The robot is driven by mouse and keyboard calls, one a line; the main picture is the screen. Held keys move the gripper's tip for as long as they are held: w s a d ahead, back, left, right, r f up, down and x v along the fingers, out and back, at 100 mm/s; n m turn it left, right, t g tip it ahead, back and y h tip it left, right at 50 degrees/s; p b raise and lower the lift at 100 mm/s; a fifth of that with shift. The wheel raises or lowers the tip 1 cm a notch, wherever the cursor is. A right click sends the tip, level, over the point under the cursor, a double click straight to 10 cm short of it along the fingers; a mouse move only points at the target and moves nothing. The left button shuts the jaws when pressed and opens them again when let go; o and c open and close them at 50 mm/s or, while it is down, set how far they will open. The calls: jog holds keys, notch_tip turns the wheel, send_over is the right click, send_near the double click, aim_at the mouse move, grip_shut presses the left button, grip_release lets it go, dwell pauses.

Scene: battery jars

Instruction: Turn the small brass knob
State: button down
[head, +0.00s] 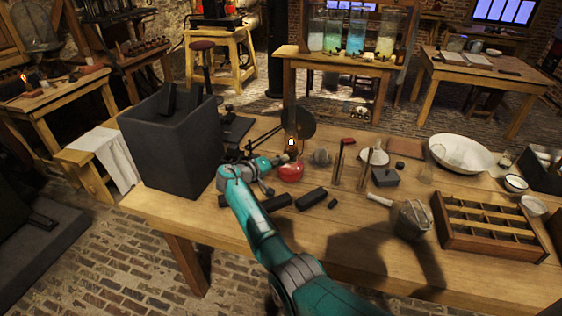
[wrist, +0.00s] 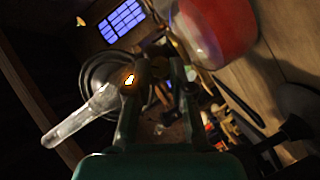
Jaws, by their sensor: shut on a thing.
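An oil lamp stands on the wooden table, with a small bright flame (head: 291,142) and a round dark reflector (head: 300,122) behind it. In the wrist view its glass chimney (wrist: 82,122) slants to the lower left beside the flame (wrist: 130,80). My gripper (head: 285,159) reaches the lamp's burner from the left. In the wrist view my gripper (wrist: 160,70) is shut on the small brass knob (wrist: 159,67). The knob is dim and mostly covered by the fingers. A red rounded body (head: 291,172), seemingly the lamp's base, shows just below my gripper and in the wrist view (wrist: 222,28).
A tall dark grey box (head: 170,148) stands left of my arm. Black blocks (head: 311,199) lie on the table before the lamp. Thin upright rods (head: 339,162), a white bowl (head: 461,153) and a compartmented wooden tray (head: 490,212) are to the right.

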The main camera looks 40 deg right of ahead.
jog(key=shift+w+f+n+g+h, duration=0.15)
jog(key=shift+n+h, duration=0.35)
jog(key=shift+n, duration=0.65)
jog(key=shift+s+f+n+g+h, duration=0.1)
jog(key=shift+n+h, duration=0.4)
jog(key=shift+n, duration=0.6)
jog(key=shift+w+f+n+g+h, duration=0.15)
jog(key=shift+n+h, duration=0.35)
jog(key=shift+n, duration=0.65)
jog(key=shift+s, duration=0.1)
jog(key=c, duration=1)
grip_release()
jog(key=shift+a, duration=0.15)
jog(key=a, duration=1.1)
jog(key=shift+s+a+f, duration=0.4)
